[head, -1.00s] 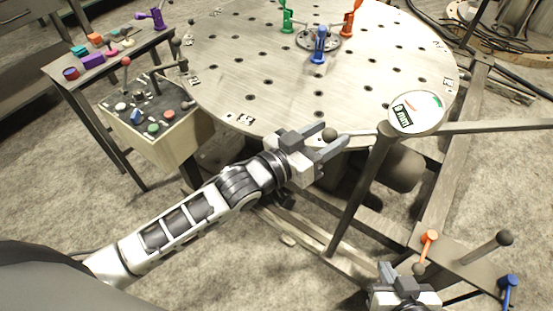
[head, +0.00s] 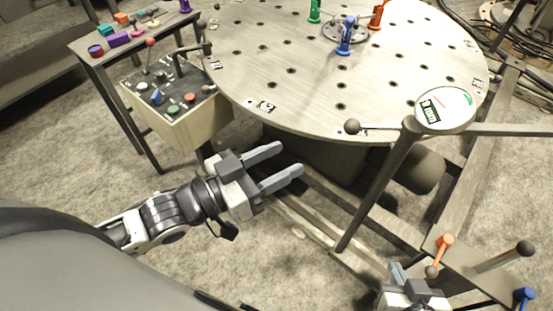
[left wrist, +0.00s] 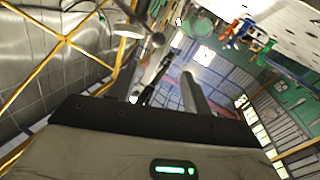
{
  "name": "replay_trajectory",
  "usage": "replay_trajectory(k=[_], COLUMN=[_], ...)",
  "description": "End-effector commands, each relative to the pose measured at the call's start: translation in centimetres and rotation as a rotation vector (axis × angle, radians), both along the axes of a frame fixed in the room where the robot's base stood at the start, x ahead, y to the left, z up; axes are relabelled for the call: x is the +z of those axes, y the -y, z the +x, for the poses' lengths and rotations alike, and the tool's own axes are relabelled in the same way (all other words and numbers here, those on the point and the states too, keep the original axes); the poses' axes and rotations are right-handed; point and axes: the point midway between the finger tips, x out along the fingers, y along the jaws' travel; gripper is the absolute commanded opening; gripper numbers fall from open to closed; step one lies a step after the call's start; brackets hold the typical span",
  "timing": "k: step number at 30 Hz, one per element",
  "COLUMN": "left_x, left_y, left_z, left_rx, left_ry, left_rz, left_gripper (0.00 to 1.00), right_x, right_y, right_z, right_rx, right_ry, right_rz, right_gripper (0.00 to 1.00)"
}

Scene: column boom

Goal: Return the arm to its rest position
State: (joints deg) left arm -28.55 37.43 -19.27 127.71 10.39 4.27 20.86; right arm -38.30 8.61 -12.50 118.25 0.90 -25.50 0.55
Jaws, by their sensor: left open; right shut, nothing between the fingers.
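My left arm reaches in from the left in the head view. Its gripper (head: 287,163) is open and empty, in the air below and in front of the round table's near edge. In the left wrist view its two fingers (left wrist: 160,90) stand apart with nothing between them. My right gripper (head: 410,278) is at the bottom right of the head view, small and partly cut off. It is shut with nothing visible in it. It is near the orange-handled lever (head: 443,243).
The round perforated table (head: 290,100) carries green, blue and red pegs. A dial (head: 445,110) on a post and a ball-ended lever (head: 352,127) stand at its near edge. A control box (head: 190,120) and a side table (head: 85,58) with coloured blocks are left. Open floor lies below left.

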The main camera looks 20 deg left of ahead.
Motion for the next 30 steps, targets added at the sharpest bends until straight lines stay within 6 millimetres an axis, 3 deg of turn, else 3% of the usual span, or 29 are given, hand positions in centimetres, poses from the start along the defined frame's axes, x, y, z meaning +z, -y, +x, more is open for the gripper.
replay_trajectory(k=[11, 14, 17, 19, 24, 27, 30], left_x=[0.0, -1.0, -4.4, -7.8, -14.9, -16.8, -17.1], left_y=[0.0, -0.1, -0.7, -1.2, -1.9, -2.0, -2.0], left_z=[0.0, 0.1, 0.3, -0.1, -2.8, -3.9, -4.1], left_rx=[0.001, 0.027, 0.115, 0.185, 0.278, 0.29, 0.292], left_ry=[-0.001, -0.023, -0.104, -0.196, -0.423, -0.495, -0.507], left_rz=[0.001, 0.019, 0.094, 0.174, 0.341, 0.391, 0.398], left_gripper=[0.49, 0.49, 0.49, 0.49, 0.49, 0.49, 0.49], right_x=[-0.2, -0.2, -0.2, -0.2, -0.1, -0.1, -0.1], right_y=[0.0, 0.0, 0.0, 0.0, 0.0, 0.0, 0.0], right_z=[0.0, 0.0, 0.2, 0.2, 0.4, 0.4, 0.4], right_rx=[0.001, 0.001, 0.0, 0.0, 0.001, 0.001, 0.001], right_ry=[-0.002, -0.002, 0.001, 0.002, 0.005, 0.005, 0.005], right_rz=[-0.001, -0.001, -0.002, -0.002, -0.002, -0.002, -0.002], right_gripper=[0.0, 0.0, 0.0, 0.0, 0.0, 0.0, 0.0])
